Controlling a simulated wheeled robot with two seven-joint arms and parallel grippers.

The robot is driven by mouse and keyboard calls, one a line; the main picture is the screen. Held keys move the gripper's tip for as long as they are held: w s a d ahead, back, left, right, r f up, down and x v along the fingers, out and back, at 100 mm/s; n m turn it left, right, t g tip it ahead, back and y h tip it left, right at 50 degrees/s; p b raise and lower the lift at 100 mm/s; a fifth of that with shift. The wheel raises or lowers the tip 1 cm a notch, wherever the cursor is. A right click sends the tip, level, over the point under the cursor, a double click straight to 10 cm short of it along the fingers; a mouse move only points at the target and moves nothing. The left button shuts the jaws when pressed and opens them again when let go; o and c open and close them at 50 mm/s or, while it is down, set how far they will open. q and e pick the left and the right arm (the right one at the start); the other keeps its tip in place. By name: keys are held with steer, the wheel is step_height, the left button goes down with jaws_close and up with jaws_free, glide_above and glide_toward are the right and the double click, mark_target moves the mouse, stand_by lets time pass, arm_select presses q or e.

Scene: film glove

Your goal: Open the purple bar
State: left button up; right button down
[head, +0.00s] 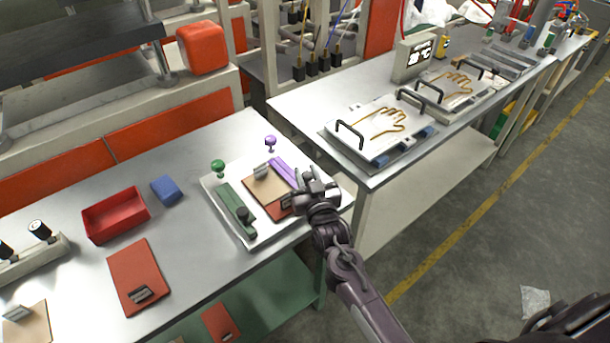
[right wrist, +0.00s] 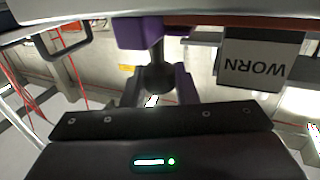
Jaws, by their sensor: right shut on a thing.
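The purple bar (head: 284,171) lies along the right side of a brown sheet (head: 264,193) on a white tray (head: 252,242). Its near end is hidden behind my right gripper (head: 318,192). In the right wrist view, a purple part of the bar (right wrist: 140,32) shows at the top with a dark round knob (right wrist: 156,77) below it. The right gripper's fingers (right wrist: 160,88) are on either side of this knob, shut on it. A purple ball on a stem (head: 270,141) stands at the tray's far end. My left gripper is not in view.
A green bar (head: 232,203) with a dark knob and a green ball (head: 218,166) are on the tray's left. A tag reading WORN (right wrist: 254,66) is close to the gripper. A red bin (head: 116,215) and blue block (head: 167,190) stand left. Glove plates (head: 385,125) lie on the right bench.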

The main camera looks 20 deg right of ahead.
steer(key=d, duration=0.1)
steer(key=w+d, duration=0.1)
steer(key=d, duration=0.2)
steer(key=shift+w+d, duration=0.1)
steer(key=shift+w, duration=0.15)
steer(key=c, duration=1.2)
jaws_free()
steer(key=shift+o, duration=0.2)
steer(key=s, duration=0.2)
steer(key=s+b, duration=0.1)
steer(key=s, duration=0.2)
steer(key=s+b, duration=0.1)
steer(key=s, duration=0.2)
steer(key=shift+a, duration=0.25)
steer(key=shift+f, duration=0.1)
